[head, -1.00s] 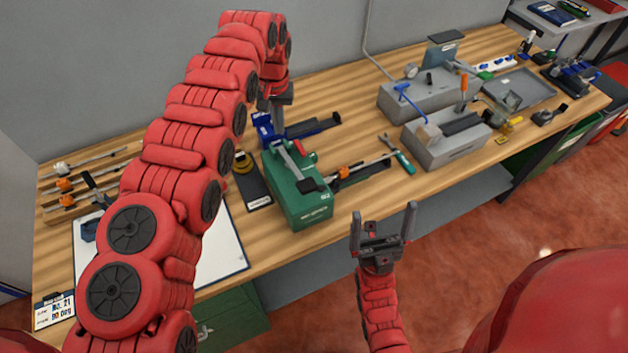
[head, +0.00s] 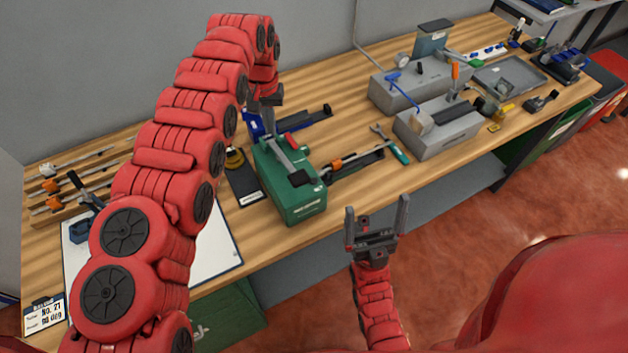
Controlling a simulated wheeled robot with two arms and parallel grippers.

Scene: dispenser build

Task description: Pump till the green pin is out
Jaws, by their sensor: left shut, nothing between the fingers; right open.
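A green box-shaped dispenser (head: 297,203) stands near the front edge of the workbench. A grey lever with a dark pad at its end (head: 307,178) lies across its top, with a red part (head: 299,143) beside it. My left gripper (head: 270,121) points down at the far end of the dispenser, close to the lever's back end; it is shut and empty. I cannot tell whether it touches the lever. My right gripper (head: 376,226) is open and empty, in front of the bench edge. I cannot make out a green pin at the dispenser.
An orange-and-black tool (head: 350,164) lies right of the dispenser, beside a green-handled wrench (head: 391,146). Two grey machines (head: 436,135) and a grey tray (head: 509,76) stand further right. A white board (head: 217,252) lies left, partly behind my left arm. Rods on a rack are at far left.

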